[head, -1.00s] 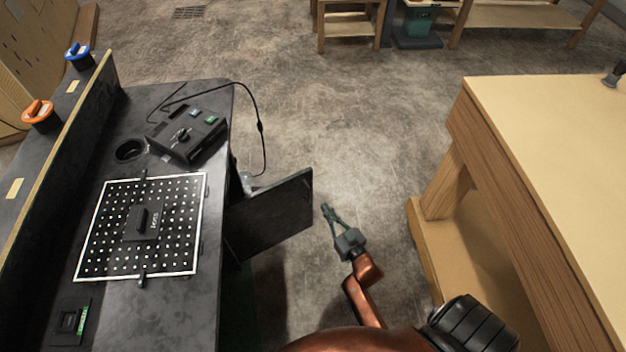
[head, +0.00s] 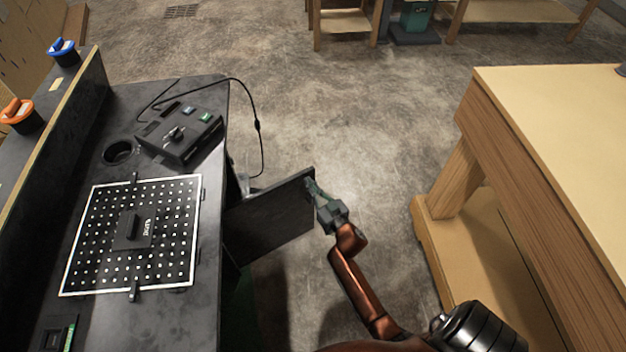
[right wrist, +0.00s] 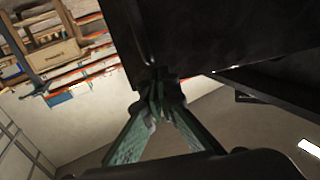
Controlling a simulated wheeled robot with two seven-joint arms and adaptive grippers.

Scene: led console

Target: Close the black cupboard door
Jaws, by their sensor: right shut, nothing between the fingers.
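The black cupboard door (head: 268,220) stands open, sticking out to the right from the side of the black console (head: 185,320). My right gripper (head: 312,186) is at the door's outer edge, with its fingers shut and nothing between them. In the right wrist view the shut fingertips (right wrist: 158,88) meet the lower edge of the dark door panel (right wrist: 215,35); they look to be touching it or very close. My left gripper is not in view.
A wooden workbench (head: 550,110) stands on the right, with a lower shelf (head: 470,245). Bare floor lies between it and the door. The console top carries a dotted board (head: 170,265) and a black control box (head: 180,133) with a cable hanging over the edge.

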